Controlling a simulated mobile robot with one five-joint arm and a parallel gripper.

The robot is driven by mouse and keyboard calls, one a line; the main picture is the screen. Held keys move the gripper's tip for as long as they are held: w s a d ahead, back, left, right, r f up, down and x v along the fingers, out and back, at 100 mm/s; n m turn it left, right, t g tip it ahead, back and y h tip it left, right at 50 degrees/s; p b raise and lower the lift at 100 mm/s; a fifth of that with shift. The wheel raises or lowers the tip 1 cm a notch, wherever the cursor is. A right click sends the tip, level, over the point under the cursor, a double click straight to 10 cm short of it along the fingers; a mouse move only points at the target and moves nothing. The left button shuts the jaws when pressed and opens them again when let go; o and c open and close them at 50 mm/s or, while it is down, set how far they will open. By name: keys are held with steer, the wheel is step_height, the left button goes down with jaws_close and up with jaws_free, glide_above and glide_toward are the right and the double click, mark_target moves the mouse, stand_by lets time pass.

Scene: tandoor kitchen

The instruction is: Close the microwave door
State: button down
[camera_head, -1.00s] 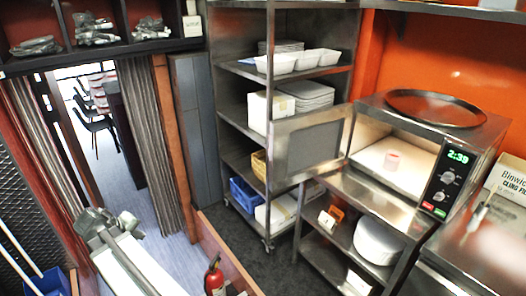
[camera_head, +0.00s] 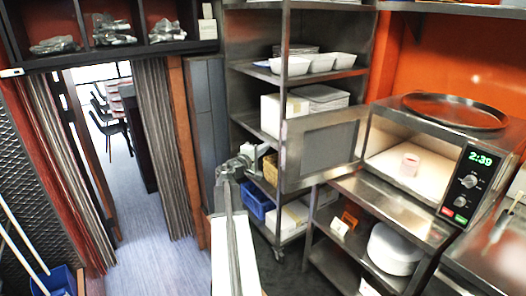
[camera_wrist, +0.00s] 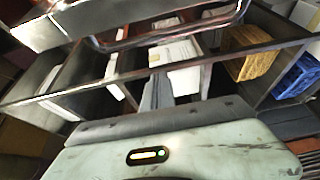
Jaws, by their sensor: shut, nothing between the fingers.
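The microwave (camera_head: 425,150) stands on a steel stand at the right, lit inside, with a pink-and-white cup (camera_head: 410,164) in it. Its door (camera_head: 325,148) is swung wide open to the left, inner window side showing. My gripper (camera_head: 254,156) is shut and empty, just left of the door's free edge in the head view. I cannot tell whether it touches the door. The wrist view shows my pale gripper housing at the bottom; the fingertips are not clear there. A curved metal bar (camera_wrist: 170,40) crosses that view's top; I cannot tell what it belongs to.
A steel rack (camera_head: 258,97) with white trays, a yellow basket (camera_head: 271,168) and a blue basket (camera_head: 257,200) stands behind the door. A round dark tray (camera_head: 455,110) lies on the microwave. A white pot (camera_head: 395,246) sits on the stand's shelf below. The floor at left is open.

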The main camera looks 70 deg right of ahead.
steer(key=d, duration=0.6)
steer(key=shift+s+a, duration=0.45)
steer(key=shift+s, duration=0.25)
steer(key=shift+s+a, duration=0.5)
steer(key=shift+s, duration=0.25)
steer(key=shift+s+a, duration=0.45)
steer(key=shift+s, duration=0.25)
